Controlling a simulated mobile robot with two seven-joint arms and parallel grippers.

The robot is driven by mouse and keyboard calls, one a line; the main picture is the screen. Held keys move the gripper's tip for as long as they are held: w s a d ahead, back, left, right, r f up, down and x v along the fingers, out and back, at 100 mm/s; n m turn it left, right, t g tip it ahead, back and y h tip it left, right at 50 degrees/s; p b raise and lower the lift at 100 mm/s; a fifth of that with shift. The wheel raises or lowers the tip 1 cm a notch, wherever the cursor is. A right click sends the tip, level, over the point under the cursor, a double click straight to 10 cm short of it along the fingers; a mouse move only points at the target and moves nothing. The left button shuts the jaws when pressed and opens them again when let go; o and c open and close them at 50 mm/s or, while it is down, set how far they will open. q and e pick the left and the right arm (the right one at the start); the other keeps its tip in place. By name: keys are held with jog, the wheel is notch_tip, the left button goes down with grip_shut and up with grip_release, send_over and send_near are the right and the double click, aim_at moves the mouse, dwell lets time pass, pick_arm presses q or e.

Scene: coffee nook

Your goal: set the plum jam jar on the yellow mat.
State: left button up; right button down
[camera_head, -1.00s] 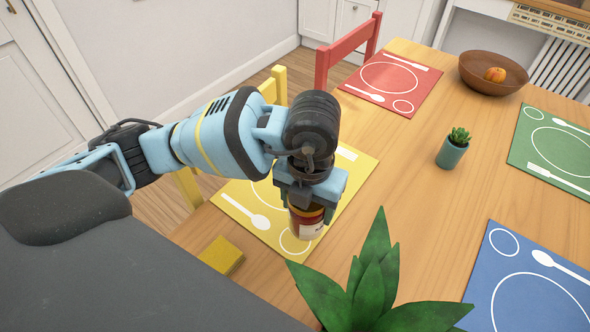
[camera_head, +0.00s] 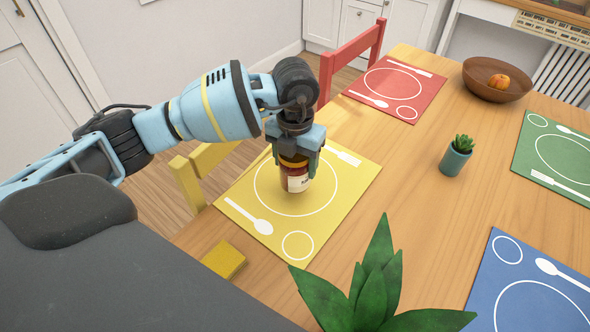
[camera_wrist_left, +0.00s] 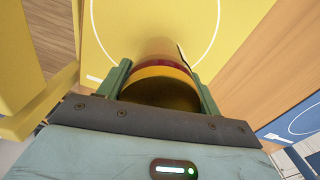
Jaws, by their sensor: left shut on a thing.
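The jam jar (camera_head: 297,182) has dark red contents, a pale label and a yellow lid. My left gripper (camera_head: 297,160) is shut on it near the lid and holds it upright. The jar is over the plate circle of the yellow mat (camera_head: 325,215); I cannot tell whether its base touches the mat. In the left wrist view the jar's lid (camera_wrist_left: 160,90) sits between the green fingers of my left gripper (camera_wrist_left: 160,82), with the yellow mat (camera_wrist_left: 120,25) beyond. My right gripper is not in view.
A yellow block (camera_head: 223,259) lies near the table's edge by the mat. A leafy plant (camera_head: 375,290) stands in front. A small potted succulent (camera_head: 455,158), a wooden bowl (camera_head: 490,82) with fruit, and red, green and blue mats are farther right. A yellow chair (camera_head: 187,180) is at the left.

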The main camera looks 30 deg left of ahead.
pick_arm(q)
jog(key=shift+w+f, duration=0.1)
jog(key=shift+f, duration=1.6)
jog(key=shift+f, duration=0.2)
jog(key=o, duration=1.3)
jog(key=shift+r, duration=0.1)
notch_tip(320, 180, up, 12)
jog(key=shift+r+p, duration=0.1)
jog(key=shift+p, duration=0.2)
